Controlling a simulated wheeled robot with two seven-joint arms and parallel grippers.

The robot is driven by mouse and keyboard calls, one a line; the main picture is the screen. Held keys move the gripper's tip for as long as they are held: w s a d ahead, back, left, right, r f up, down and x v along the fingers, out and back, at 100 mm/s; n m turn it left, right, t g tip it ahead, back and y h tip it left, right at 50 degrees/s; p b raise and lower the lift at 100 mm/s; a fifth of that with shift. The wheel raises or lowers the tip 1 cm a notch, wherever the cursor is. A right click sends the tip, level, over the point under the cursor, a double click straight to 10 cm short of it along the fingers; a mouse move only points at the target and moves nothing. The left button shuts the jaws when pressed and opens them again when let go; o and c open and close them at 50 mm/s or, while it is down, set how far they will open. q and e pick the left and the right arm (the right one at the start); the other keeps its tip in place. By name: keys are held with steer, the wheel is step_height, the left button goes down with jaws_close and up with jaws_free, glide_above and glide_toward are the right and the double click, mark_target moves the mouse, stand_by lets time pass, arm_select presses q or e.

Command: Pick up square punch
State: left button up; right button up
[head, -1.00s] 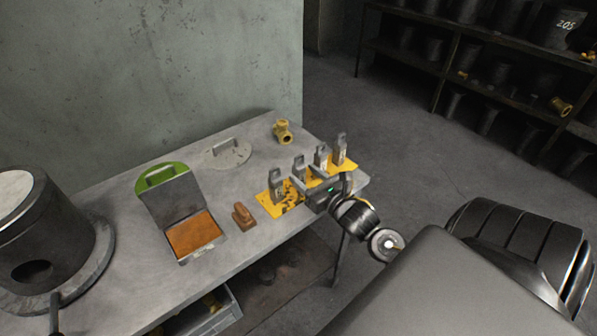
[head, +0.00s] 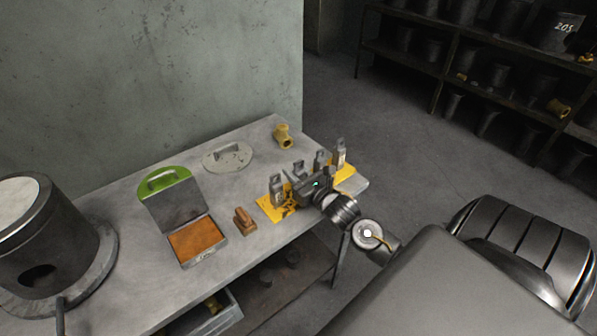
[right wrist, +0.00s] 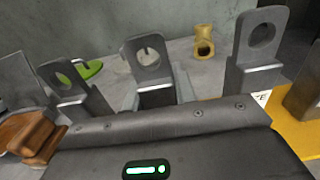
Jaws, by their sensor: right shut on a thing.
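Several grey metal punches with holed top tabs stand in a row on a yellow mat (head: 268,209) at the table's right end. My right gripper (head: 298,179) is at the row and shut on the second punch from the left (head: 299,167). In the right wrist view this punch (right wrist: 147,62) stands upright between the fingers, its tab above them. Neighbouring punches stand apart from it at the left (right wrist: 78,85) and right (right wrist: 256,45). The punches' lower ends are hidden, so I cannot tell which is square. My left gripper is not in view.
A brown stamp-like block (head: 244,221) and an open green-lidded box (head: 212,257) are left of the mat. A round handled lid (head: 228,158) and a brass fitting (head: 283,136) lie behind. A dark cylinder (head: 45,240) stands far left.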

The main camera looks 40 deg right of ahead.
mark_target(295, 163)
jaws_close()
steer(key=shift+r, duration=0.1)
steer(key=shift+r, duration=0.35)
step_height(295, 163, up, 2)
steer(key=shift+r+b, duration=0.2)
steer(key=shift+b, duration=0.5)
steer(key=s+a+r+p, duration=0.5)
steer(key=s+a+r, duration=0.3)
steer(key=s+r, duration=0.2)
steer(key=shift+s, duration=0.75)
steer(key=shift+f, duration=0.1)
